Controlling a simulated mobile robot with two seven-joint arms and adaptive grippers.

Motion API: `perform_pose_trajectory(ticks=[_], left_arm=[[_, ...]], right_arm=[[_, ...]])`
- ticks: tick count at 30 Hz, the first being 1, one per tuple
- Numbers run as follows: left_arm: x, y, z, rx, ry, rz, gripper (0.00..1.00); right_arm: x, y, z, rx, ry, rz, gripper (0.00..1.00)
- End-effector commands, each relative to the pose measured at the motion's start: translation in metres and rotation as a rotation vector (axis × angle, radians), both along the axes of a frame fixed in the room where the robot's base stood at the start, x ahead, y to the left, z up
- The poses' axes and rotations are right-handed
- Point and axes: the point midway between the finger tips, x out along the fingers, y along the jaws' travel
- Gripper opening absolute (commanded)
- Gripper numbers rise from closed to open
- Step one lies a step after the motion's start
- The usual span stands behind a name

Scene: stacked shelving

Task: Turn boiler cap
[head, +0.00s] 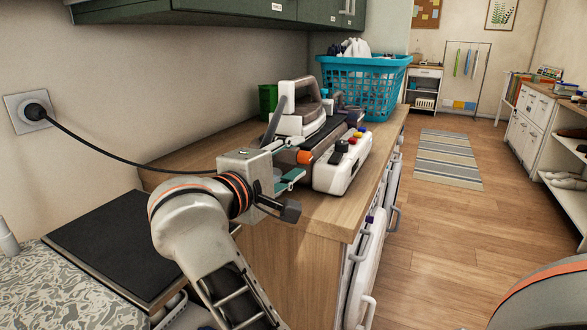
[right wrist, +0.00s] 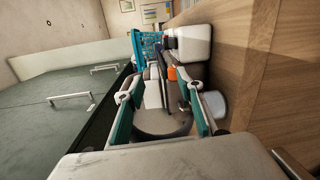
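The boiler is a white and black steam iron station (head: 343,165) on the wooden counter, with the iron (head: 305,105) standing on its back part. Its orange cap (head: 304,157) faces my right gripper (head: 296,160). The gripper is open, with its teal-padded fingers above and below the cap's line in the head view. In the right wrist view, the cap (right wrist: 172,73) shows between the fingertips (right wrist: 163,88), nearer the right finger. I cannot tell whether a finger touches it. Nothing is held. My left gripper is not in view.
A blue laundry basket (head: 362,90) stands behind the boiler, with a green box (head: 268,101) to its left. A black cord runs from the wall socket (head: 27,112) to behind my right gripper. Green cabinets (head: 190,12) hang above. The floor (head: 450,235) at the right is clear.

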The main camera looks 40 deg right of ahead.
Motion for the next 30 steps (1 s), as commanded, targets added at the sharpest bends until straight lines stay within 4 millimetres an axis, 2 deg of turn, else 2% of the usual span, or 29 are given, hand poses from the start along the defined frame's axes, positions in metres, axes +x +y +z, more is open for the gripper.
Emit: perform_pose_trajectory(ticks=[1, 4, 8, 19, 24, 30], left_arm=[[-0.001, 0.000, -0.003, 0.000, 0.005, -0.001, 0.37], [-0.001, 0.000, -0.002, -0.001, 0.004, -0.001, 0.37], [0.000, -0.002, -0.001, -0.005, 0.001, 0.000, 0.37], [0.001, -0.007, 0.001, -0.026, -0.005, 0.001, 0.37], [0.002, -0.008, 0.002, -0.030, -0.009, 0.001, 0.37], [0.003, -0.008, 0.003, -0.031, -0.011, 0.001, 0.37]], right_arm=[[0.006, 0.003, -0.012, 0.042, -0.014, 0.022, 0.37], [0.012, 0.005, -0.022, 0.092, -0.035, 0.046, 0.37], [0.017, -0.005, -0.024, 0.099, -0.039, 0.048, 0.37], [0.037, -0.054, -0.033, 0.096, -0.036, 0.045, 0.37], [0.041, -0.063, -0.034, 0.097, -0.036, 0.047, 0.37], [0.042, -0.065, -0.033, 0.098, -0.037, 0.049, 0.37]])
